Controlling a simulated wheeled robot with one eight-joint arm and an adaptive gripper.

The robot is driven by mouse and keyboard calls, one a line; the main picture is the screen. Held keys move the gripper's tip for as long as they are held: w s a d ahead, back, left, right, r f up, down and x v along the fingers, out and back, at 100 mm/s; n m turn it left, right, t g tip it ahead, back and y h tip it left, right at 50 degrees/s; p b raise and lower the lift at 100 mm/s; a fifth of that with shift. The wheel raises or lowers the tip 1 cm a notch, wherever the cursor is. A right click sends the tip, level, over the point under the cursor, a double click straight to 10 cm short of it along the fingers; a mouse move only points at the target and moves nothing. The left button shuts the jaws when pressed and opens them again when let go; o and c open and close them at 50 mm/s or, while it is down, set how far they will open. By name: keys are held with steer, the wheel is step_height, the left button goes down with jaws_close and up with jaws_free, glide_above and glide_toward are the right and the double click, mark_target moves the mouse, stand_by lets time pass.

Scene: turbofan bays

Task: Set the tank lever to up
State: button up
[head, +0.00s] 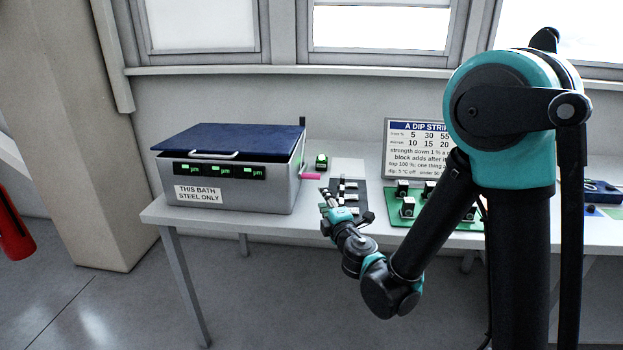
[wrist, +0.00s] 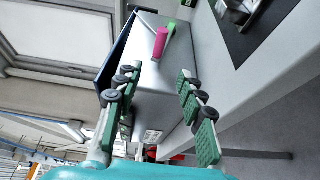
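The tank is a grey metal bath (head: 240,190) with a dark blue lid at the left end of the bench. Its lever has a pink handle (head: 311,176) that sticks out to the right from the tank's right side, about level in the head view. The pink handle also shows in the wrist view (wrist: 160,43), beyond my fingertips. My gripper (head: 327,194) is just right of and slightly below the handle in the head view. In the wrist view my gripper (wrist: 159,73) is open, with nothing between its fingers and a gap to the handle.
A small block with a green display (head: 321,161) stands behind the handle. A dark mat (head: 361,188) with metal parts lies right of the tank. A green board with several blocks (head: 463,222) and a printed sign (head: 415,149) stand further right. The bench's front edge is near my gripper.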

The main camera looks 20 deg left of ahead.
mark_target(311, 178)
steer(key=x, duration=1.6)
steer(key=shift+w, duration=0.1)
steer(key=shift+c, duration=0.6)
jaws_close()
